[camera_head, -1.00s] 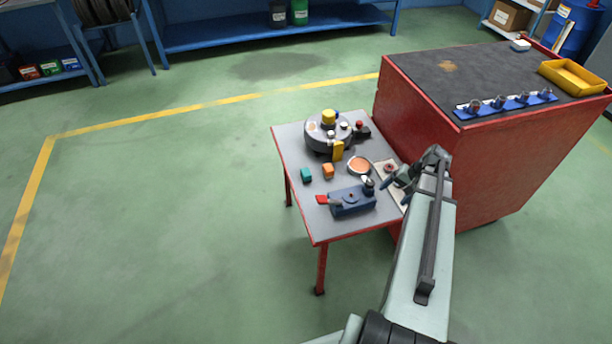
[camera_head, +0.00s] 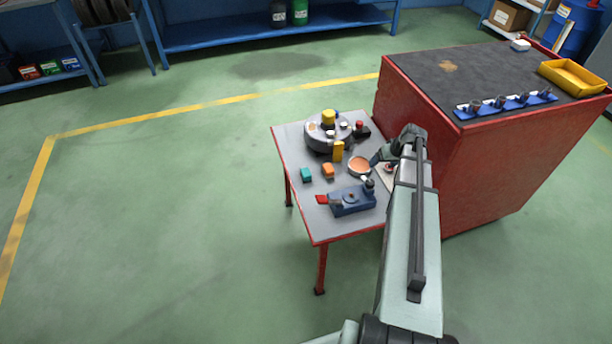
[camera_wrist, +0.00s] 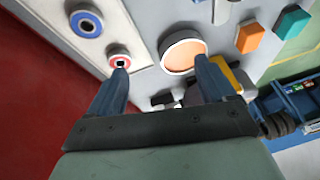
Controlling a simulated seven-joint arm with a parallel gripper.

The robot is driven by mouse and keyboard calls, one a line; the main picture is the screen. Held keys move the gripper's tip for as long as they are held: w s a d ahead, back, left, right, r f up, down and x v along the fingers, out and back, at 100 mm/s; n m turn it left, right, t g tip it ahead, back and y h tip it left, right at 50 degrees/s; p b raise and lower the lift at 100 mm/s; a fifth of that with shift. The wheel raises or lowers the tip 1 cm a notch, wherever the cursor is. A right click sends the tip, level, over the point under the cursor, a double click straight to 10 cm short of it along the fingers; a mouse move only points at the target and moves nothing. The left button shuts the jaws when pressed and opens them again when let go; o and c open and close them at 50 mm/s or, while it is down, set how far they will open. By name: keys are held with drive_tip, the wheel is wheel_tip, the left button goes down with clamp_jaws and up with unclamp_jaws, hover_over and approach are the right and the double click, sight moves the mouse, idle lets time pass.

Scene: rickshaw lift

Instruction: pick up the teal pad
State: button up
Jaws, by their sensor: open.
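The teal pad (camera_head: 306,174) is a small block on the grey tabletop, near its left edge in the head view. In the wrist view the teal pad (camera_wrist: 291,22) is at the upper right, beyond the orange block. My gripper (camera_head: 376,160) is at the right side of the small table, to the right of the pad and apart from it. In the wrist view the two fingers of my gripper (camera_wrist: 163,70) are spread with nothing between them.
An orange block (camera_head: 328,171) sits just right of the pad. A round dish (camera_head: 359,166), a blue fixture with a red handle (camera_head: 350,201), a dark round turntable (camera_head: 318,142) and a yellow block (camera_head: 338,151) share the tabletop. The red cabinet (camera_head: 470,170) stands close on the right.

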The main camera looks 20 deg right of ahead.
drive_tip(key=w+a+r+n+g, duration=0.25)
drive_tip(key=w+a+n, duration=0.45)
drive_tip(key=a+n, duration=0.45)
drive_tip(key=n+g, duration=0.2)
drive_tip(key=n, duration=0.6)
approach(306, 172)
drive_tip(key=f, duration=0.5)
drive_tip(key=shift+s+d, duration=0.1)
drive_tip(key=shift+s, duration=0.15)
drive_tip(key=shift+w+a+f, duration=0.1)
drive_tip(key=shift+a+f, duration=0.1)
drive_tip(key=shift+f, duration=0.65)
drive_tip(key=shift+w+a+f, duration=0.15)
drive_tip(key=shift+f, duration=0.7)
drive_tip(key=shift+w+a+f, duration=0.1)
drive_tip(key=shift+a+f, duration=0.1)
drive_tip(key=shift+f, duration=0.7)
drive_tip(key=c, duration=1.1)
drive_tip(key=shift+o, duration=0.2)
drive_tip(key=shift+r, duration=0.15)
